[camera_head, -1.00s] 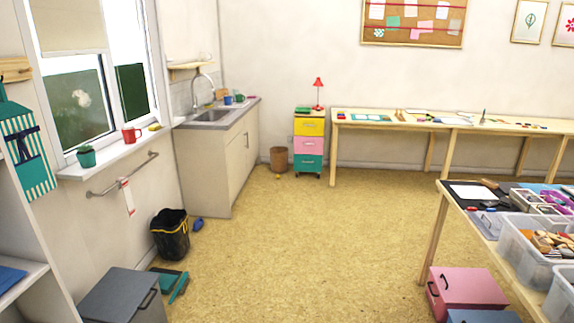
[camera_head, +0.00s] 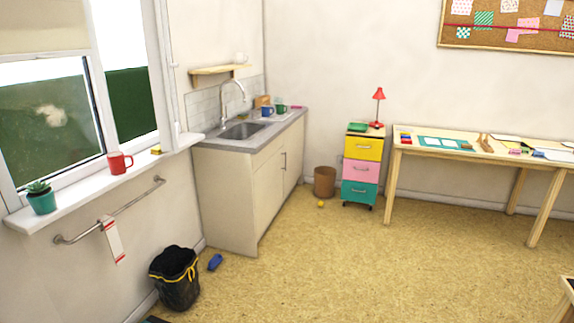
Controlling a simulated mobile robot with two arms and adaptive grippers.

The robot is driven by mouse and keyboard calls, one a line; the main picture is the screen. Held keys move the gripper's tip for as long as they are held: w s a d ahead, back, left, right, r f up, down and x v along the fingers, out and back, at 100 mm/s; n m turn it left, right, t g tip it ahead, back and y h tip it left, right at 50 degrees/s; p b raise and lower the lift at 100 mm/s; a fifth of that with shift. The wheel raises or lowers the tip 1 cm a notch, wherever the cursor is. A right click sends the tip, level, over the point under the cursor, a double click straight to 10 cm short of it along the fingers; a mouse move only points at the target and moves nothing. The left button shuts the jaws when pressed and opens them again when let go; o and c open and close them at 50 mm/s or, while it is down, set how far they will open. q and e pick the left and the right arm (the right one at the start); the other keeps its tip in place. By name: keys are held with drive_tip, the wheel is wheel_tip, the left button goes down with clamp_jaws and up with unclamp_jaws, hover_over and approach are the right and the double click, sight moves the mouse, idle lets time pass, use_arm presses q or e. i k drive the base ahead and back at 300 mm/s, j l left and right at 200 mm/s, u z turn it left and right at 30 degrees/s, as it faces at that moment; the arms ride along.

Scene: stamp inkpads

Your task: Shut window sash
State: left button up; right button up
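The window (camera_head: 97,96) is in the left wall, with a white frame and dark green glass in its lower part. A pale blind (camera_head: 40,27) covers the upper left. The sash (camera_head: 160,70) seems to be a white-framed panel at the window's right side; I cannot tell for sure how far it stands open. A red mug (camera_head: 119,162) and a potted succulent (camera_head: 41,199) stand on the white sill (camera_head: 84,189) below. Neither of my grippers is in view.
A towel rail (camera_head: 110,211) runs under the sill. A black bin (camera_head: 174,278) and a blue object (camera_head: 215,262) are on the floor below. The sink cabinet (camera_head: 252,185) stands beyond the window. A coloured drawer unit (camera_head: 360,167) is farther back. The floor (camera_head: 370,270) is largely clear.

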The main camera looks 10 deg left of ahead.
sight(155, 28)
drive_tip(key=i+l+u, duration=0.25)
drive_tip(key=i+u, duration=0.15)
drive_tip(key=i+l+u, duration=1.15)
drive_tip(key=l, duration=0.35)
drive_tip(key=k+j, duration=0.05)
drive_tip(key=k, duration=0.05)
